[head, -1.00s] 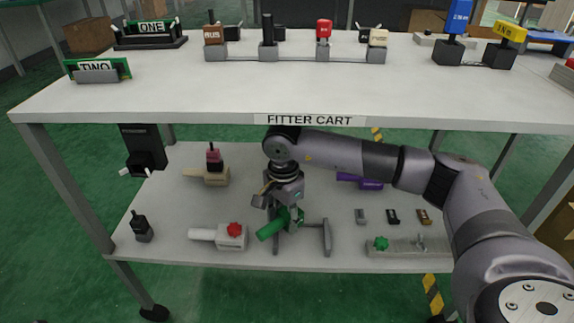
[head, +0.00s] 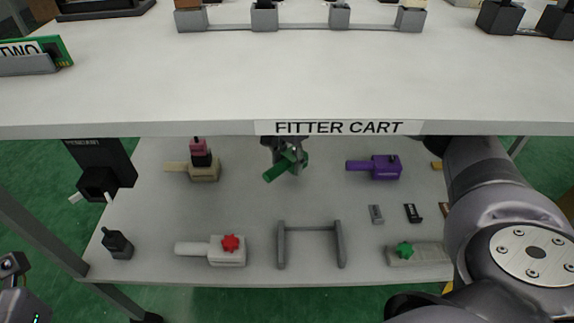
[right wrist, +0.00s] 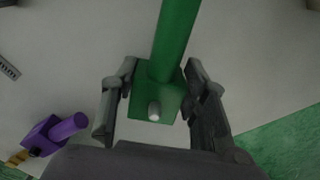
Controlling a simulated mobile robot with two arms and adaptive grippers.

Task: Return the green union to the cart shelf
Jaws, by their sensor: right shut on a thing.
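The green union (head: 278,171) is a green pipe piece with a block at one end. My right gripper (head: 290,152) is shut on its block, under the cart's top. In the right wrist view the two fingers of my right gripper (right wrist: 160,108) flank the green block (right wrist: 143,104), and its pipe runs up out of the picture. The lower cart shelf (head: 345,205) is behind and below it; I cannot tell whether the union touches it. Part of what appears to be my left gripper (head: 15,290) shows at the lower left; its fingers are hidden.
An empty grey two-post cradle (head: 312,230) stands at the shelf's front middle. A white union with a red knob (head: 228,250), a beige union (head: 204,172) and a purple union (head: 378,168) lie around. A grey block with a green knob (head: 415,254) is at right. The cart top (head: 300,95) overhangs.

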